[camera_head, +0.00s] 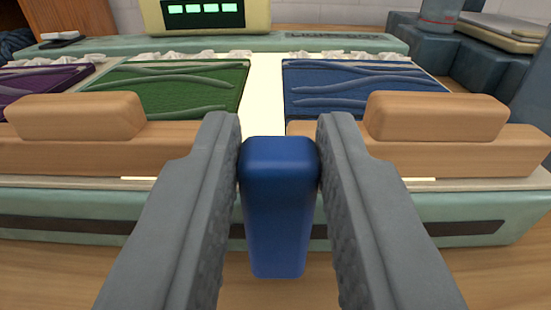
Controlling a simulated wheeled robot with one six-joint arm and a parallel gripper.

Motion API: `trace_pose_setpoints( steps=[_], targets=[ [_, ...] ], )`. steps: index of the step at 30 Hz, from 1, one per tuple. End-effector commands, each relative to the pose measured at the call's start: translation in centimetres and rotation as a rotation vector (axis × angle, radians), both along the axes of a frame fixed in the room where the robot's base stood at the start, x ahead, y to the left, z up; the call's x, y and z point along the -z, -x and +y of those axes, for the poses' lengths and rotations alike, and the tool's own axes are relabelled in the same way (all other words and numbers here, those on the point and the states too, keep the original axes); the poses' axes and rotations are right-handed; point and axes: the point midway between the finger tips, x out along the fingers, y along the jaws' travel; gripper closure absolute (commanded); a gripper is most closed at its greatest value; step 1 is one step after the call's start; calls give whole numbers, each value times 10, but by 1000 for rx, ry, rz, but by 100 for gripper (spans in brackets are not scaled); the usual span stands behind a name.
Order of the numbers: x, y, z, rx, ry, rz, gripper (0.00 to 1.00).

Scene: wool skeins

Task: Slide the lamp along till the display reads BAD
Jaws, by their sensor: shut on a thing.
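My gripper (279,165) is shut on an upright blue handle (278,215) at the front of a pale green bench unit (150,215). Whether the handle belongs to the lamp cannot be told, as the fingers hide its sides. A bright cream glowing strip (263,95) shows behind it, between the green and blue skein panels. The display (203,12) on a cream box at the back shows several plain green blocks and no readable word. Its top is cut off by the picture edge.
A purple skein (40,85), a green skein (170,88) and a blue skein (360,88) lie side by side. Wooden blocks (75,116) and (435,116) stand on wooden rails left and right of my gripper. Blue-grey equipment (480,70) stands at the back right.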

Motion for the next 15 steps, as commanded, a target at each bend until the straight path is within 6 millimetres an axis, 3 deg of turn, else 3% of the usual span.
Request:
trace_pose_setpoints(
  steps=[6, 15],
  targets=[
    [0, 0, -46, 3, 1, -1, 100],
    [0, 0, -74, 1, 0, 0, 100]
  ],
)
